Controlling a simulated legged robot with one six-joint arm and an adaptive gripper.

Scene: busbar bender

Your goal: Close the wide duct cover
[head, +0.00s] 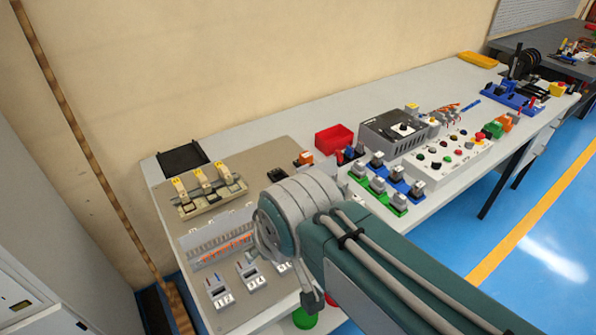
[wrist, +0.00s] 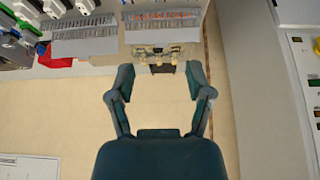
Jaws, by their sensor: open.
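A grey slotted duct (head: 215,245) with orange wires along it lies on the beige panel in the head view. A pale strip stands along its back edge; I cannot tell for sure that this is the cover. In the wrist view a slotted duct with orange spots (wrist: 160,30) lies beyond my fingers, and another grey slotted duct (wrist: 85,45) is left of it. I cannot tell which is the wide one. My gripper (wrist: 160,82) is open and empty, apart from the ducts. In the head view my arm hides part of the panel.
A cream holder with yellow-topped parts (head: 208,190) sits behind the duct, near a black tray (head: 182,158). White switches (head: 220,292) stand in front. A red bin (head: 333,138), a grey box (head: 395,130) and a button panel (head: 447,153) stand to the right.

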